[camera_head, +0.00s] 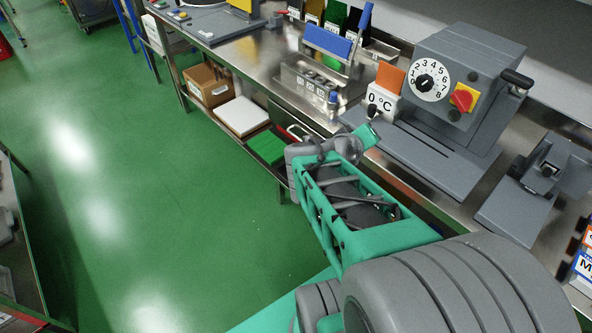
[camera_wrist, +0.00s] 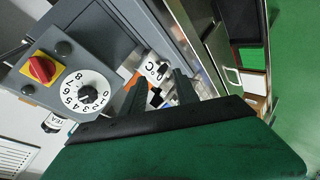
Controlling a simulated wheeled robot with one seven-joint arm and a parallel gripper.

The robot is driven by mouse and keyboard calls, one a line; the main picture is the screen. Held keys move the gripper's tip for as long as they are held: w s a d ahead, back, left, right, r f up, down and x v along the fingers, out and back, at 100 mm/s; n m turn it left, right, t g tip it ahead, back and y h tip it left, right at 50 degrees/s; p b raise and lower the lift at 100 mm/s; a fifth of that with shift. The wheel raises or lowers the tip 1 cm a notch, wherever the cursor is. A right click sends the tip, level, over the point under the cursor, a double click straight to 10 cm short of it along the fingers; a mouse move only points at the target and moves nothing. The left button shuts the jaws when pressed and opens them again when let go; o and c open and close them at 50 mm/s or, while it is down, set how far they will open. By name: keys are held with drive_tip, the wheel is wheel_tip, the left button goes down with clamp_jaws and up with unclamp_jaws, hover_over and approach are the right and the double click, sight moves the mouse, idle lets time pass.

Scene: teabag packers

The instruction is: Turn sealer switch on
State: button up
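The sealer (camera_head: 462,60) is a grey machine on the steel bench at the right of the head view. Its switch (camera_head: 463,98) is a red knob on a yellow plate, right of the numbered dial (camera_head: 426,82). The wrist view shows the switch (camera_wrist: 41,69) at upper left, with the dial (camera_wrist: 87,95) beside it. The white display (camera_head: 382,103) reads 0 °C. My gripper (camera_wrist: 160,92) is open and empty, its two dark fingers apart. In the head view my gripper (camera_head: 366,137) is in front of the sealer, left of and below the switch, not touching it.
An orange panel (camera_head: 390,76) stands behind the display. A steel rack with a blue panel (camera_head: 328,41) is to the left on the bench. A smaller grey device (camera_head: 543,178) is to the right. Boxes (camera_head: 240,116) sit on the shelf below. The green floor (camera_head: 130,170) is open at left.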

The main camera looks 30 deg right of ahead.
drive_tip(key=w+a+f+y, duration=0.2)
drive_tip(key=a+y, duration=0.1)
drive_tip(key=a, duration=0.5)
drive_tip(key=w+a+f+y+b, duration=0.1)
drive_tip(key=w+a+f+y, duration=0.1)
drive_tip(key=a, duration=0.7)
drive_tip(key=shift+w+f+y, duration=0.2)
drive_tip(key=shift+f+y, duration=0.15)
drive_tip(key=shift+y, duration=0.45)
